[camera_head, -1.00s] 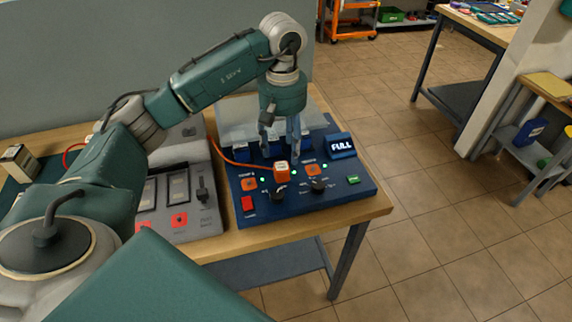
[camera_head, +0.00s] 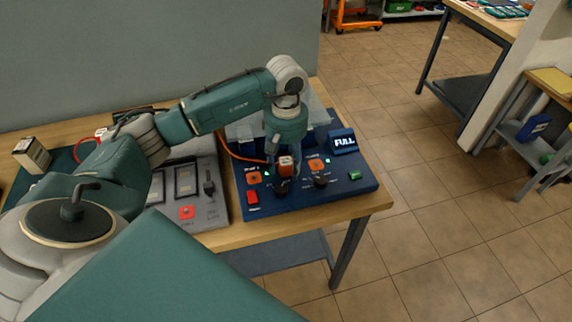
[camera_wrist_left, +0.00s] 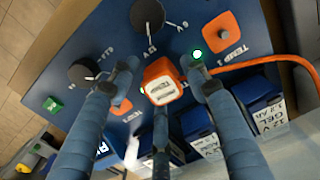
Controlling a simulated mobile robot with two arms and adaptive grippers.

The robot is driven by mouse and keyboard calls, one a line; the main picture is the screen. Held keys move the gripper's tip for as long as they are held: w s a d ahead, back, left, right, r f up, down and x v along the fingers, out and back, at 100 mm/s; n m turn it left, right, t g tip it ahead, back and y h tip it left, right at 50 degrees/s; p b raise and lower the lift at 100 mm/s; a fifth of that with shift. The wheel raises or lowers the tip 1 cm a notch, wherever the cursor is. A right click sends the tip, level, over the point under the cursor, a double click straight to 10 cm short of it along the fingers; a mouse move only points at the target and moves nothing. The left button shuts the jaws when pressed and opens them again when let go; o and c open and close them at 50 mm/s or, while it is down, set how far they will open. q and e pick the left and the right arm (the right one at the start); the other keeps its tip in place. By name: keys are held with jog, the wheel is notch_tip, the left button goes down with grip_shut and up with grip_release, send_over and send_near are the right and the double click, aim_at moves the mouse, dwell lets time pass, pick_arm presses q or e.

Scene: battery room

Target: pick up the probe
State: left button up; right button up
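The probe (camera_head: 286,164) is a small orange and white block with a label. It is at the blue console (camera_head: 328,199), and in the left wrist view the probe (camera_wrist_left: 162,82) sits between my fingertips. An orange cable (camera_wrist_left: 268,64) comes from the right in that view and passes behind a finger. My left gripper (camera_head: 284,170) points down over the console; in the wrist view the left gripper (camera_wrist_left: 161,68) is open, one finger on each side of the probe. A small gap shows at the left finger; contact at the right finger is unclear. My right gripper is not in view.
Batteries (camera_wrist_left: 200,128) stand beside the probe. A grey panel (camera_head: 207,212) lies left of the console.

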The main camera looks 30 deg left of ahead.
pick_arm(q)
grip_shut()
jog(key=shift+r, duration=0.2)
